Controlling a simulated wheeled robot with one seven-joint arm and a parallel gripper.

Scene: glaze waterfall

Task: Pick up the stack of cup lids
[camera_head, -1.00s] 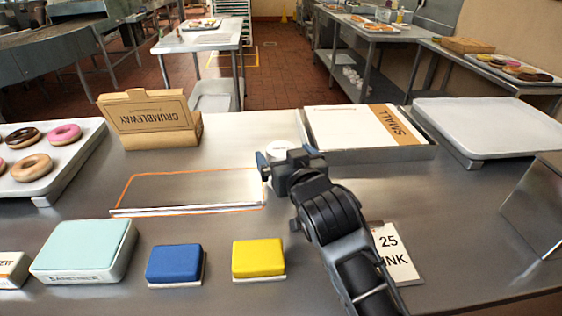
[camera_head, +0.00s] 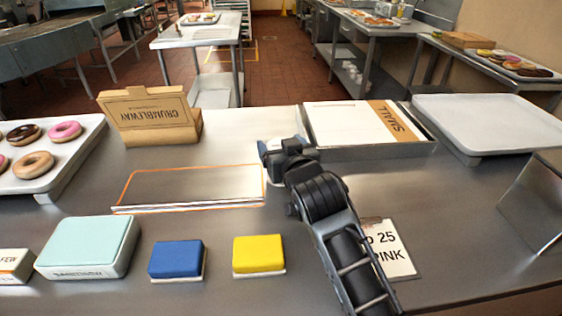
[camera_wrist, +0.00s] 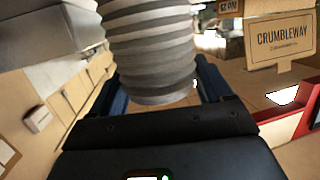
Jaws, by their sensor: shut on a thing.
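The stack of cup lids (camera_wrist: 150,55) is a ribbed, pale grey-white column in the wrist view, standing between my two fingers. My gripper (camera_wrist: 160,92) is shut on it, with a dark blue finger on either side. In the head view my gripper (camera_head: 275,152) is over the middle of the steel counter, left of the tray with the SMALL box. There my gripper hides most of the stack, with only a pale sliver showing beneath it. I cannot tell whether the stack is clear of the counter.
An orange-outlined rectangle (camera_head: 190,186) lies just left of my gripper. A CRUMBLEWAY box (camera_head: 150,120), a donut tray (camera_head: 62,178) and a tray with a SMALL box (camera_head: 375,152) stand around. Blue (camera_head: 176,260) and yellow (camera_head: 258,254) blocks sit in front.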

